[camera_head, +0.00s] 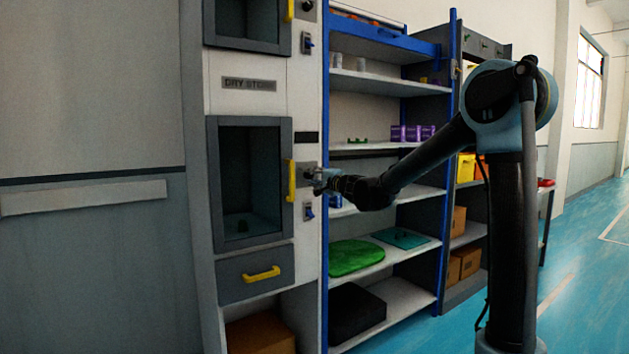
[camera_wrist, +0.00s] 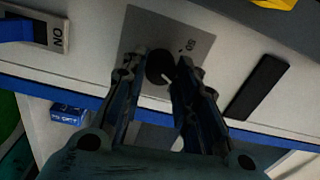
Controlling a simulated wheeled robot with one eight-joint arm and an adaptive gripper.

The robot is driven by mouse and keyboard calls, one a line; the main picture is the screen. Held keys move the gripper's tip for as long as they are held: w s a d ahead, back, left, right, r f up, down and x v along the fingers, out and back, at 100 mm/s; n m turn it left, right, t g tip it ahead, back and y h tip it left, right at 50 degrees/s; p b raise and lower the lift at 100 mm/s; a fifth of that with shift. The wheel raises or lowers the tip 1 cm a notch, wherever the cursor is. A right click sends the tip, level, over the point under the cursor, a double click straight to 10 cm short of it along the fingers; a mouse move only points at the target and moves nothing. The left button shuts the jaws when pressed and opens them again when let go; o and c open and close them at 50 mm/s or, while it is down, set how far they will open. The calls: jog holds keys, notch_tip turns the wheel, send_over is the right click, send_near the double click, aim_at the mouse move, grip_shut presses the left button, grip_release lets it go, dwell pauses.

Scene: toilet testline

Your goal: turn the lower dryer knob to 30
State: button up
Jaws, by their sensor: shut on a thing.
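The lower dryer knob (camera_wrist: 160,68) is a dark round knob with a pale pointer line, on a grey metal plate (camera_wrist: 151,25). My gripper (camera_wrist: 160,63) has one finger on each side of the knob and is shut on it. A small printed number stands on the plate beside the right fingertip, too blurred to read surely. In the head view my gripper (camera_head: 316,177) reaches the dryer's white panel (camera_head: 309,235) from the right, beside the lower door (camera_head: 248,180). There the knob is hidden by the gripper.
The lower door's yellow handle (camera_head: 291,181) is close to the left of my gripper. A blue switch (camera_head: 308,210) sits just below. In the wrist view a dark bar (camera_wrist: 257,86) lies right. Blue-framed shelves (camera_head: 390,85) stand right of the dryer, beside my arm.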

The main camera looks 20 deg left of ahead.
jog(key=m, duration=0.6)
jog(key=shift+s+d+f, duration=0.1)
jog(key=shift+f, duration=0.05)
jog(key=shift+m, duration=0.3)
jog(key=o, duration=0.9)
jog(key=shift+f, duration=0.1)
jog(key=shift+o, duration=0.8)
jog(key=v, duration=1.1)
jog(key=shift+s+d, duration=0.25)
